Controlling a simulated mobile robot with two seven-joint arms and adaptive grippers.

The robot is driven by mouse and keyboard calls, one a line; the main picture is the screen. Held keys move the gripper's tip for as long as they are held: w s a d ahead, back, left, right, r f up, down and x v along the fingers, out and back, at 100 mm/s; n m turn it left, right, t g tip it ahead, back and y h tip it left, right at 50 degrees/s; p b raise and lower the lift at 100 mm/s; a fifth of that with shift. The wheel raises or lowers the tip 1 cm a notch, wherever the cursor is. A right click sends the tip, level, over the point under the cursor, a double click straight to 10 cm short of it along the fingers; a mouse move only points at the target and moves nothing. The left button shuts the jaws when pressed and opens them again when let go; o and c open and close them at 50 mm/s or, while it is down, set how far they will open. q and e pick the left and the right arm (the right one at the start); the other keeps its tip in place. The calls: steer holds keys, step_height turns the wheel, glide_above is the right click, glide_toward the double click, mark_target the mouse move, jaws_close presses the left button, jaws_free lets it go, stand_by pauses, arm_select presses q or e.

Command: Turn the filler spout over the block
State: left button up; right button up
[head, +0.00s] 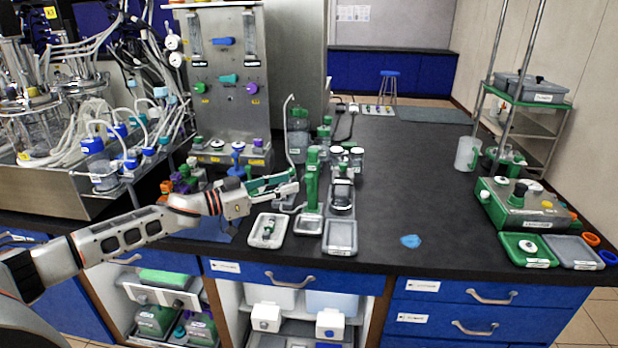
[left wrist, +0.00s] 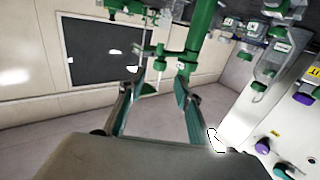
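My left gripper (head: 288,184) reaches in from the left above the bench, next to the green upright filler (head: 311,186). In the left wrist view its two fingers (left wrist: 158,82) are apart. A thin green and white part, perhaps the spout (left wrist: 159,62), shows between or beyond the fingertips; I cannot tell whether they touch it. The thick green filler post (left wrist: 202,30) stands just beyond the right finger. In the head view the gripper partly hides the spout area. I cannot clearly tell which piece is the block. My right gripper is not in view.
A white tray (head: 257,240) with a small vial-like item lies in front of the gripper. A grey tray (head: 341,238) lies to its right. Bottles (head: 298,130) stand behind. A tall grey panel (head: 226,95) stands at left. The bench is clear around a blue patch (head: 410,241).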

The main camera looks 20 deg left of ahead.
mark_target(309, 175)
arm_select(q)
steer(key=x, duration=0.7)
steer(key=shift+w+d, duration=0.3)
jaws_close()
